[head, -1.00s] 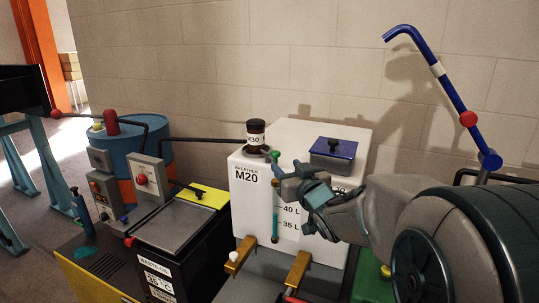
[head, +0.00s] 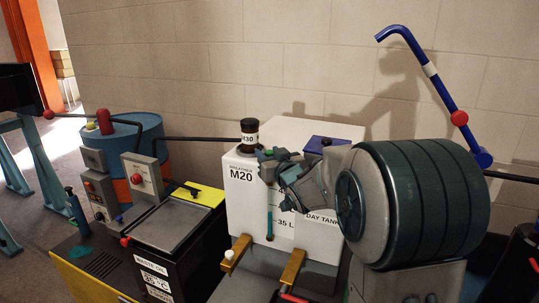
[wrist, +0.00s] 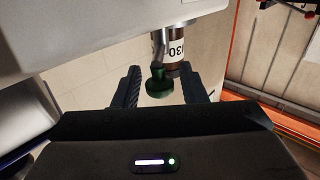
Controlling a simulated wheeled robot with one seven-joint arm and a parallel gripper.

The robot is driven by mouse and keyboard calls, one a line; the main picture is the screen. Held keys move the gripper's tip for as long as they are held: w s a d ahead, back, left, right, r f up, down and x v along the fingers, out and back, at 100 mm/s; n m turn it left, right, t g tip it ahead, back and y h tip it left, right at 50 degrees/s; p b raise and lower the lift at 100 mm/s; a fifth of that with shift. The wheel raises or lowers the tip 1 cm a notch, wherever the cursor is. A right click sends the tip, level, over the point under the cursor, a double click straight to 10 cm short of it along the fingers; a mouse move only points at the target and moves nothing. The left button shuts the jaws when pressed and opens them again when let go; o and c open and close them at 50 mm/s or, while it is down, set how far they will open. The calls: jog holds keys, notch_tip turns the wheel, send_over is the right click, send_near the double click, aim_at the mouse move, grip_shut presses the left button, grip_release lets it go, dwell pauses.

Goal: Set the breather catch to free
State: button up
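The breather (head: 249,135) is a dark-capped cylinder with a white label ending in 30, upright on the white day tank (head: 243,205). It appears upside down in the wrist view (wrist: 174,47). The breather catch seems to be the dark green knob (wrist: 159,83) on a short grey stem beside the breather. My gripper (wrist: 158,84) is open, its fingers either side of the green knob with gaps showing on both sides. In the head view my gripper (head: 268,162) is at the tank's upper front edge, right below the breather, and largely hides the knob.
The tank front carries a "BREATHER M20" label and a level gauge (head: 270,210). A blue box (head: 325,144) sits on the tank top behind my arm. Brass bars (head: 292,267) project below. A black waste unit (head: 165,255) and blue drum (head: 140,140) stand left.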

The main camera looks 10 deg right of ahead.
jog(key=c, duration=0.6)
jog(key=shift+c, duration=0.2)
jog(key=b, duration=0.2)
jog(key=shift+a+f+m+h+b, duration=0.2)
jog(key=shift+m+h+b, duration=0.1)
jog(key=shift+h+b, duration=0.1)
jog(key=shift+s+a+m+h+b, duration=0.15)
jog(key=shift+m+h+b, duration=0.25)
jog(key=shift+h+b, duration=0.45)
jog(key=shift+a+m+h+b, duration=0.2)
jog(key=shift+m+h+b, duration=0.25)
jog(key=shift+b, duration=0.35)
jog(key=a+m+g+h+p, duration=0.1)
jog(key=m+g+h+p, duration=0.1)
jog(key=m+h+p, duration=0.1)
jog(key=w+a+m+g+h+p, duration=0.1)
jog(key=m+h+p, duration=0.2)
jog(key=h+p, duration=0.2)
jog(key=a+m+g+h+p, duration=0.1)
jog(key=m+g+h+p, duration=0.1)
jog(key=m+h+p, duration=0.1)
jog(key=shift+w+a+r+m+g+h+p, duration=0.15)
jog(key=shift+h+p, duration=0.15)
jog(key=shift+h, duration=0.3)
jog(key=shift+w+a+r+m+g+h+p, duration=0.15)
jog(key=shift+h+p, duration=0.1)
jog(key=shift+h, duration=0.35)
jog(key=shift+s, duration=0.1)
